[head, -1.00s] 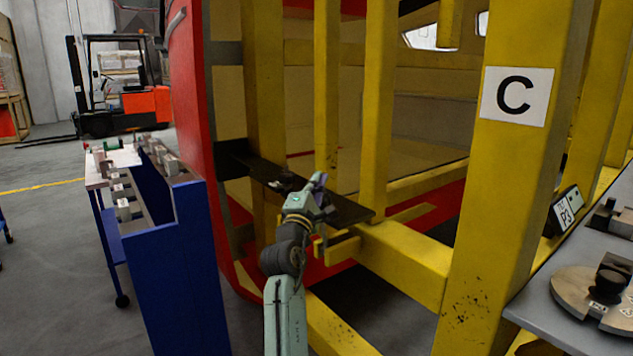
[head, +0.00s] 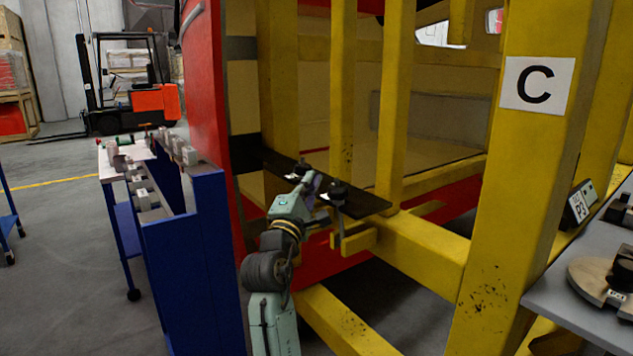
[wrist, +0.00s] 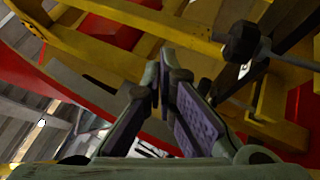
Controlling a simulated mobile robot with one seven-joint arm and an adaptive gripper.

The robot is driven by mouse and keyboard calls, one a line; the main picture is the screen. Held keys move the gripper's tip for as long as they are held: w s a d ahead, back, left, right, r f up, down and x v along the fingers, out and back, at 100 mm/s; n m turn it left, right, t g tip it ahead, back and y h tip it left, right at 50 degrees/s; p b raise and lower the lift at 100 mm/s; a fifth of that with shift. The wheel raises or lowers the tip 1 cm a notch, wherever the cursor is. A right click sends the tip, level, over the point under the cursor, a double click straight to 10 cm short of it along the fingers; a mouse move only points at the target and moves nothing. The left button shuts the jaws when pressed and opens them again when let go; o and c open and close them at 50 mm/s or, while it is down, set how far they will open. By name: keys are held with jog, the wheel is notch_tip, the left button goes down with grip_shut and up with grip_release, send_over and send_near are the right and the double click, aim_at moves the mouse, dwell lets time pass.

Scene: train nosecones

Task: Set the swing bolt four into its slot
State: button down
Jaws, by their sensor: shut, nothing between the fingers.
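A swing bolt with a black knob (head: 337,192) and a thin grey shank stands at the edge of the black plate (head: 368,203) on the yellow frame. I cannot tell whether its shank sits in a slot. Its knob and rod also show at the upper right in the wrist view (wrist: 240,42). A second dark knob (head: 301,168) is just behind my gripper. My gripper (head: 312,183) is shut and empty, just left of the first bolt and apart from it. Its purple-padded fingers (wrist: 176,95) fill the middle of the wrist view. No bolt number is readable.
Yellow posts and beams (head: 420,250) stand close around the plate, with a post marked C (head: 538,84) at right. A red panel edge (head: 212,90) rises at left. A blue rack (head: 190,260) and a grey table (head: 590,290) flank me. A forklift (head: 125,90) is far back.

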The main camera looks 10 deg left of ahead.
jog(key=shift+s+a+r, duration=0.1)
jog(key=shift+s+a, duration=0.05)
jog(key=shift+s, duration=0.45)
jog(key=shift+s+a, duration=0.1)
jog(key=shift+s, duration=0.45)
